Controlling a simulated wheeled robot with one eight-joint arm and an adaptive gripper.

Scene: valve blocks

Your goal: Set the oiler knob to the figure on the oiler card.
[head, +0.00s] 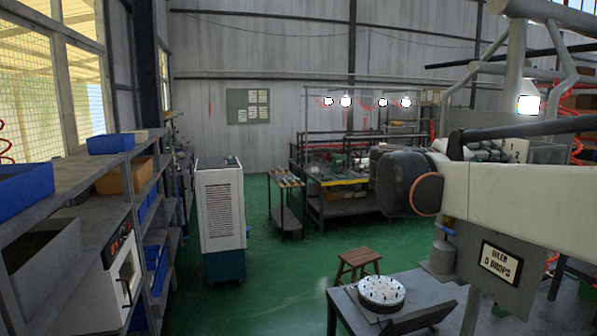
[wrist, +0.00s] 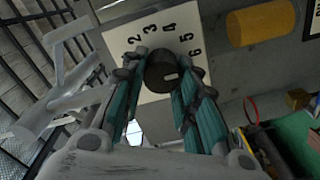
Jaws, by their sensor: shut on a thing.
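The oiler knob (wrist: 160,66) is a dark round knob in the wrist view, on a white dial plate (wrist: 113,38) with figures 2 to 6 showing. A pale mark on the knob faces right and slightly down, near the 6 side. My gripper (wrist: 164,78) is shut on the knob, with one teal-backed finger on each side. In the head view the dial plate (head: 515,143) shows at right, with my arm and gripper hiding the knob. The oiler card (head: 500,263) hangs below, reading OILER and DROPS; its figure is too unclear to read.
A yellow cylinder (wrist: 262,24) sits right of the dial in the wrist view. In the head view, a round plate with pegs (head: 381,292) is on a grey bench below my arm. A wooden stool (head: 358,264) stands behind it.

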